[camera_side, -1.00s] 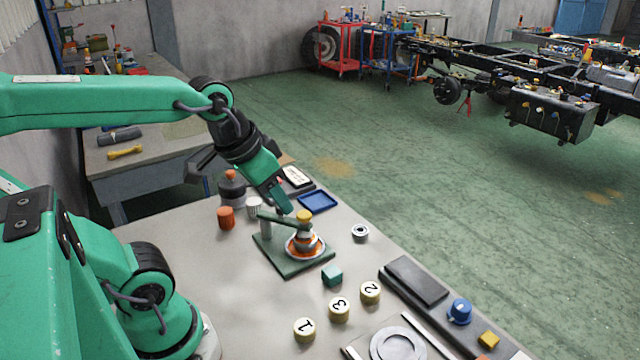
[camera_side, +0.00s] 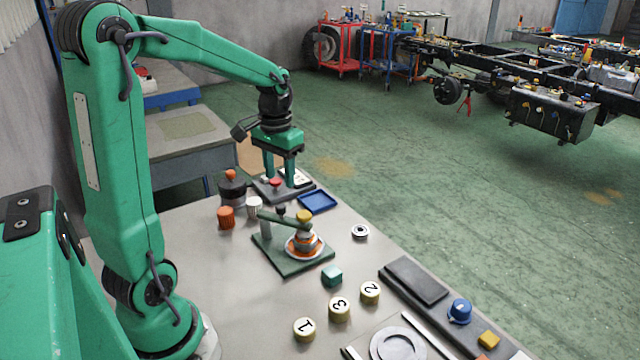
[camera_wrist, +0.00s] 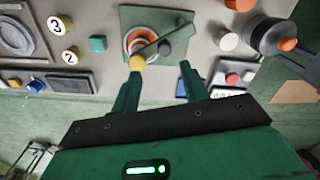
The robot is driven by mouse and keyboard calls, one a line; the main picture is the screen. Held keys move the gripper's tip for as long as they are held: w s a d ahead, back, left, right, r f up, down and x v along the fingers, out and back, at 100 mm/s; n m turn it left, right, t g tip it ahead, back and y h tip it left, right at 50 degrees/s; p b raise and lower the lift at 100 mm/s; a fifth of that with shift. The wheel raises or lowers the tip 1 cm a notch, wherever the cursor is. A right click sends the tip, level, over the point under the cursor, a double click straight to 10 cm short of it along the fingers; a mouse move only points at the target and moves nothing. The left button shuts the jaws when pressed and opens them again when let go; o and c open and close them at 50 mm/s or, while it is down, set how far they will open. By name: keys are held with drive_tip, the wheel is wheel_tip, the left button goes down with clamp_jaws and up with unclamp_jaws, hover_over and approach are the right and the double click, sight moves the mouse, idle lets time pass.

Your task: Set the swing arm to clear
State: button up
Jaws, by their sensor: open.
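The swing arm (camera_side: 285,219) is a green bar on a grey post, standing on a dark green base plate (camera_side: 288,268). In the wrist view the swing arm (camera_wrist: 163,44) crosses the edge of the orange ring (camera_wrist: 128,42), with the yellow knob (camera_wrist: 137,63) near my left fingertip. A dark knob (camera_side: 281,209) shows beside the bar. My gripper (camera_side: 280,177) is open and empty, pointing down, behind the plate and apart from the swing arm.
A small panel with a red button (camera_side: 275,183) lies below my gripper. A dark pot (camera_side: 232,190), orange cup (camera_side: 226,218), white cup (camera_side: 254,207) and blue tray (camera_side: 318,201) stand nearby. A teal cube (camera_side: 332,276) and numbered yellow discs (camera_side: 339,309) sit in front.

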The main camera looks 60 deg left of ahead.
sight(281, 206)
drive_tip(key=shift+w+a+f, duration=0.1)
drive_tip(key=shift+a+f, duration=0.2)
drive_tip(key=shift+a, duration=0.2)
drive_tip(key=shift+f, duration=0.1)
drive_tip(key=shift+f, duration=3.8)
clamp_jaws()
